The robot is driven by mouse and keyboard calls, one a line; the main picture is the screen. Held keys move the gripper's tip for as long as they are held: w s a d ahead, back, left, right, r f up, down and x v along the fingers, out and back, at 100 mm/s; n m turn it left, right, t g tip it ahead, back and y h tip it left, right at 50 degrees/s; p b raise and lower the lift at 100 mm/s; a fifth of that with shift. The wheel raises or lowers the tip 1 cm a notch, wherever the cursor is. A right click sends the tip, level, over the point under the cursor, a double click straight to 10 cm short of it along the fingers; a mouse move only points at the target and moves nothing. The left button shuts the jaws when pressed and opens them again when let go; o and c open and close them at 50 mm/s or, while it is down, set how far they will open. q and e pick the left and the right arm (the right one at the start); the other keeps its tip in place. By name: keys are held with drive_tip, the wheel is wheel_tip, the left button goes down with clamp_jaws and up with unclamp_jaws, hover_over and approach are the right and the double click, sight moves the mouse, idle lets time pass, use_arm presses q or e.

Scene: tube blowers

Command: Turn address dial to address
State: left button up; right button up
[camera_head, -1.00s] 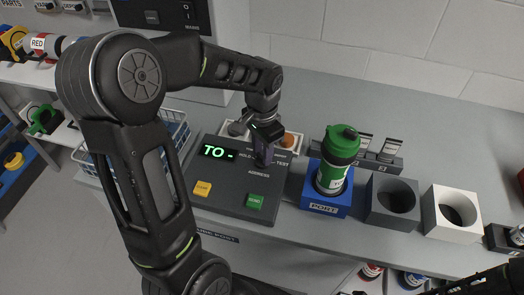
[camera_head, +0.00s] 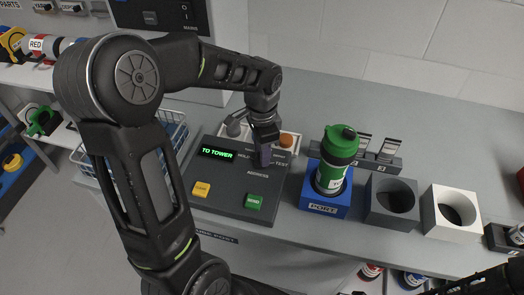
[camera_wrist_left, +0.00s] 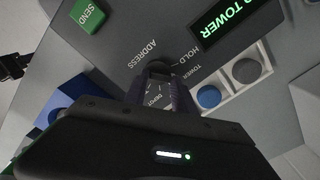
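The address dial (camera_wrist_left: 158,68) sits on the dark console (camera_head: 228,205) and shows as a dark knob between my left fingertips in the left wrist view. In the head view my gripper hides it. My left gripper (camera_head: 264,156) points down at the console, with its fingers (camera_wrist_left: 159,90) on either side of the dial, apparently closed on it. The green display (camera_head: 217,153) reads "TO TOWER". The labels ADDRESS, HOLD, TOWER and DEPOT surround the dial in the wrist view.
The console has a yellow button (camera_head: 201,189) and a green SEND button (camera_head: 254,202). Right of it stand a green-capped carrier (camera_head: 335,160) in a blue PORT holder (camera_head: 323,208), a dark holder (camera_head: 391,204) and a white holder (camera_head: 451,213). A wire basket (camera_head: 174,140) is at left.

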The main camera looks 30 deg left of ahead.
use_arm(q)
drive_tip(key=o, duration=0.4)
wheel_tip(320, 180, up, 8)
drive_tip(key=shift+f+b, duration=0.1)
drive_tip(key=shift+b, duration=0.3)
idle(0.6)
